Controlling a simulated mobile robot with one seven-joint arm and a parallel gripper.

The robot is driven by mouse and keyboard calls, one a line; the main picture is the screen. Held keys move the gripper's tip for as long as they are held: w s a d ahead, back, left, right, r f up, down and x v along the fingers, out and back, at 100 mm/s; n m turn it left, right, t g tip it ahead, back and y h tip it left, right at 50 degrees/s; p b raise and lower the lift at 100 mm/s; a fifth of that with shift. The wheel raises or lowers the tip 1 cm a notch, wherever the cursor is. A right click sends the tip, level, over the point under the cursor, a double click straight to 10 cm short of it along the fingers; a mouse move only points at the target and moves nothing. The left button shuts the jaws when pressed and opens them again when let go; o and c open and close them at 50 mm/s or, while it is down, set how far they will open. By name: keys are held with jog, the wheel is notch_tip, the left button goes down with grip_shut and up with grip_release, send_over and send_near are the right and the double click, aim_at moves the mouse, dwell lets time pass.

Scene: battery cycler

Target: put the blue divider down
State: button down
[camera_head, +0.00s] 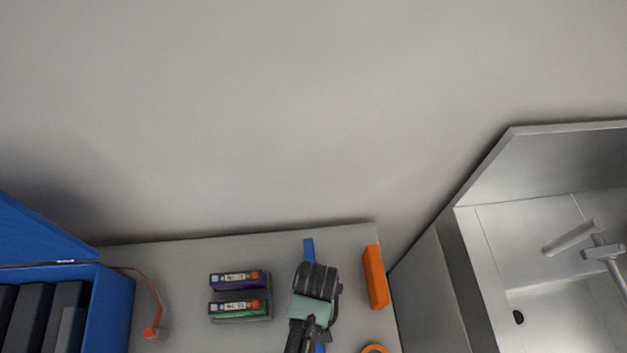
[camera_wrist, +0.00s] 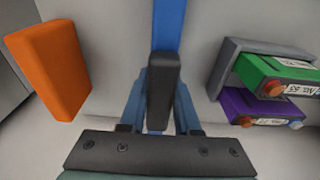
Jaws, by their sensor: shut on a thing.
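The blue divider (camera_head: 309,249) is a long narrow strip. In the head view it shows beyond my gripper (camera_head: 315,282), with a small blue piece at the near side; the middle is hidden under my gripper. In the wrist view the blue divider (camera_wrist: 170,25) runs up to the top edge, behind a dark block between the fingers of my gripper (camera_wrist: 161,110). My gripper is shut on the divider, over the worktop. I cannot tell whether the divider touches the worktop.
An orange block (camera_head: 375,277) lies close on the right, with an orange ring (camera_head: 375,349) nearer. A grey holder (camera_head: 268,292) with purple and green cartridges is on the left. A blue case (camera_head: 118,306) stands far left; a sink (camera_head: 560,310) is right.

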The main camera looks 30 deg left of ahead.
jog(key=c, duration=0.6)
grip_release()
jog(key=shift+r, duration=0.1)
jog(key=r, duration=0.8)
jog(key=s+r, duration=0.1)
jog(key=r, duration=0.3)
jog(key=shift+s+d, duration=0.1)
jog(key=shift+d, duration=0.3)
